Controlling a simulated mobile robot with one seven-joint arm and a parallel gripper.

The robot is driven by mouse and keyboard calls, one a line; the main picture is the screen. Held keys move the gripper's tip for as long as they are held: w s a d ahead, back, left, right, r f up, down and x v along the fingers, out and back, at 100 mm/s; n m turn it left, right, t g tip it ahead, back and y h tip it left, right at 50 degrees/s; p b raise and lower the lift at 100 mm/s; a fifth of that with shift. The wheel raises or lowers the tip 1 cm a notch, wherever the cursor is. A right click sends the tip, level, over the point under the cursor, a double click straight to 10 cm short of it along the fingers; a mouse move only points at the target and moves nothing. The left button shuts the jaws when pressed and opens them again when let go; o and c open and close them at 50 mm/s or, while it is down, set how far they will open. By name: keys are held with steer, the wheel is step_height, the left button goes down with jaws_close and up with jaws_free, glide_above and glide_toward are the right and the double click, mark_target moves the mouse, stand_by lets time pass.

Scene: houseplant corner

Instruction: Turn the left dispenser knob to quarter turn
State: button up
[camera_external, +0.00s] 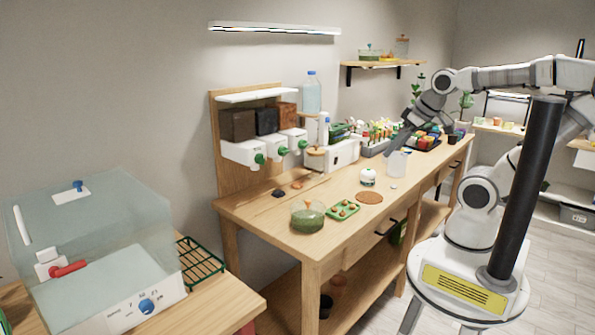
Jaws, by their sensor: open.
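Three white dispensers with green knobs hang on a wooden backboard at the left end of the workbench. The left dispenser knob (259,158) is a small green knob on the front of the leftmost dispenser (238,152). Its turn angle is too small to tell. The middle knob (282,151) and right knob (302,144) sit to its right. My gripper (389,153) points down over the workbench, well to the right of the knobs and touching none of them. It is open, and I see nothing held in it.
On the workbench (330,225) stand a green-filled glass bowl (307,216), a green tray (343,210), a small white jar (368,177) and a translucent cup (397,164). Planters line the back. A clear-lidded box (95,245) stands at the front left. The bench's front strip has bare room.

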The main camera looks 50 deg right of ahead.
mark_target(264, 159)
steer(key=w+a+f+n+t+y+b, duration=0.1)
steer(key=w+a+n+t, duration=0.3)
steer(key=w, duration=0.7)
steer(key=w+a+t+y+b, duration=0.15)
steer(key=w+a, duration=0.35)
steer(key=w, duration=0.5)
steer(key=w+a+f+m+t+h+b, duration=0.1)
steer(key=a+f+m+t, duration=0.15)
steer(key=f, duration=0.25)
steer(key=w+a+f+m+t+h+b, duration=0.1)
steer(key=w+a+f+m+t+h, duration=0.15)
steer(key=f+t, duration=0.2)
steer(key=shift+n+g+y, duration=0.3)
steer(key=shift+g+y, duration=0.05)
steer(key=shift+y, duration=0.15)
steer(key=w, duration=1.6)
steer(key=shift+w+p, duration=0.35)
steer(key=shift+p, duration=0.05)
jaws_close()
steer(key=shift+f+b, duration=0.1)
steer(key=shift+b, duration=0.2)
